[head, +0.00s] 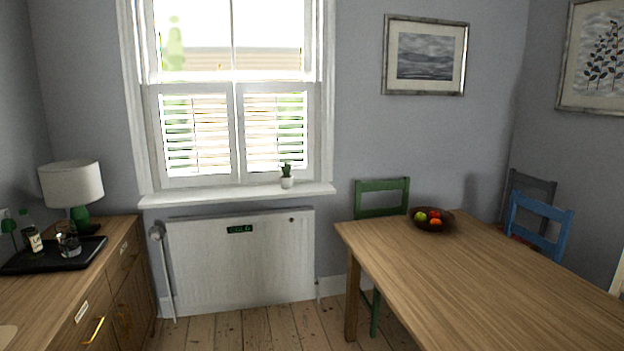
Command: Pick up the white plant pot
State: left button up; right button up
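The white plant pot (287,182) is small and holds a green plant (286,169). It stands upright on the white window sill (230,195), right of the sill's middle, in front of the shuttered window. Nothing touches it from the front. Neither of my grippers shows in the head view.
A white radiator (240,265) is below the sill. A wooden table (480,275) with a fruit bowl (432,220) and chairs, one green (382,198), fills the right. A wooden sideboard (100,285) with a lamp (72,185) and black tray (45,262) is left. Bare floorboards (255,328) show between.

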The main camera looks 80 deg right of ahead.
aim_at(286, 181)
jog(key=z, duration=2.65)
jog(key=i+j, duration=0.15)
jog(key=i, duration=0.2)
jog(key=i+j, duration=0.2)
jog(key=i+u, duration=0.05)
jog(key=i, duration=0.05)
